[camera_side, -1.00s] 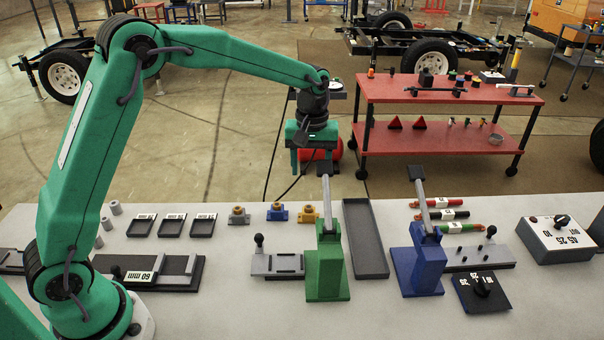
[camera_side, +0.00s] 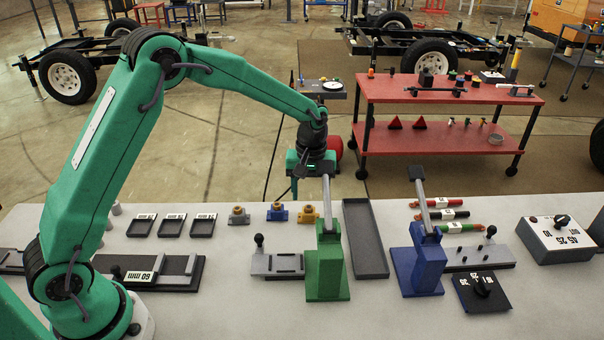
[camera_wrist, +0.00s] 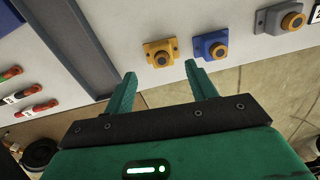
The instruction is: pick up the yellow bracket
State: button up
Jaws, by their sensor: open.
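The yellow bracket (camera_side: 308,214) sits on the light table near its far edge, behind the green press-like stand. It has a flat yellow base and a brass-coloured round top. In the wrist view the yellow bracket (camera_wrist: 160,53) lies just beyond my fingertips, ahead of the gap between them and apart from both. My gripper (camera_wrist: 158,68) is open and empty. In the side view my gripper (camera_side: 308,182) is above the far table edge, close to the bracket; its fingers are partly hidden by the green stand's lever.
A blue bracket (camera_side: 277,212) and a grey bracket (camera_side: 238,215) stand left of the yellow one. The green stand (camera_side: 327,262) is in front. A long dark tray (camera_side: 366,240) lies to the right, with a blue stand (camera_side: 418,262) beyond it.

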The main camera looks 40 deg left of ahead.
aim_at(309, 207)
jog(key=shift+f, duration=0.2)
jog(key=shift+s+f, duration=0.15)
jog(key=shift+f, duration=2.3)
jog(key=shift+c, duration=0.5)
